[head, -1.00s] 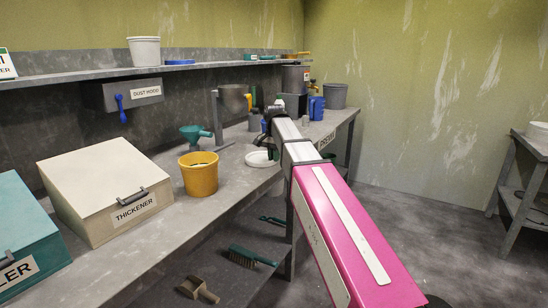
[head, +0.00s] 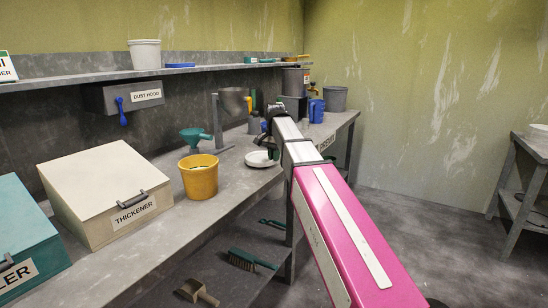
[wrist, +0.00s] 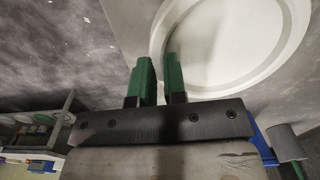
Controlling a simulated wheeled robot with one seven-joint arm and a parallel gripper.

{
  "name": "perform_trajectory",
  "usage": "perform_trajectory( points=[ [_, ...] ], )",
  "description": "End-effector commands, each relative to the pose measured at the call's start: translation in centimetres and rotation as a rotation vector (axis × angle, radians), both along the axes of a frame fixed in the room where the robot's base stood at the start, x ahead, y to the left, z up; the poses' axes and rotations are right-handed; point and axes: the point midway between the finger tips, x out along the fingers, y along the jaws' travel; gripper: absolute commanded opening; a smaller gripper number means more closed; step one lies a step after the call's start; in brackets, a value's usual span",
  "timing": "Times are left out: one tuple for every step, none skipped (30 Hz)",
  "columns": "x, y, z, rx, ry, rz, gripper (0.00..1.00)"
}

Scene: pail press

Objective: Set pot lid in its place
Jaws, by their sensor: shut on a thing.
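The pot lid (head: 257,160) is a white round disc with a raised rim, low over or on the grey workbench, right of the yellow pail (head: 200,182). It fills the upper right of the wrist view (wrist: 240,40). My gripper (wrist: 157,80) has two green fingers, shut on the lid near its edge. In the head view my arm partly hides the gripper and the lid's right side. I cannot tell whether the lid touches the bench. The yellow pail stands upright with its top open and something dark green inside.
The workbench (head: 115,262) also carries a cream THICKENER bin (head: 105,185), a teal funnel (head: 195,138), a grey pot on a stand (head: 234,101) and a blue jug (head: 316,111). A shelf (head: 90,78) runs above. A brush (head: 250,258) and scoop (head: 196,292) lie below.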

Motion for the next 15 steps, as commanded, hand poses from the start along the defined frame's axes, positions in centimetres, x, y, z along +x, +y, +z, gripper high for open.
perform_trajectory(
  points=[
    [0.0, 0.0, 0.2, -0.001, -0.001, 0.000, 0.00],
    [0.1, 0.0, 0.4, -0.001, -0.001, 0.000, 0.00],
    [0.1, 0.0, 0.6, 0.000, -0.001, 0.000, 0.00],
    [0.1, 0.0, 0.8, 0.000, -0.001, 0.000, 0.00],
    [0.1, 0.0, 1.0, 0.000, -0.002, 0.000, 0.00],
    [0.1, 0.0, 1.2, 0.000, -0.001, 0.000, 0.00],
    [0.1, 0.0, 1.4, 0.000, -0.001, 0.000, 0.00],
    [0.1, 0.0, 1.6, -0.001, -0.001, 0.000, 0.00],
    [0.1, 0.0, 1.8, -0.001, -0.001, 0.000, 0.00],
    [0.0, 0.0, 2.0, 0.000, 0.000, 0.000, 0.00],
    [0.0, 0.0, 2.1, 0.000, 0.000, 0.000, 0.00],
    [0.1, 0.0, 2.4, 0.000, 0.000, 0.000, 0.00],
    [0.1, 0.0, 2.6, 0.000, 0.000, 0.000, 0.00],
    [0.1, 0.0, 2.8, -0.001, -0.001, 0.000, 0.00],
    [0.1, 0.0, 3.0, -0.001, -0.001, 0.000, 0.00]
  ],
)
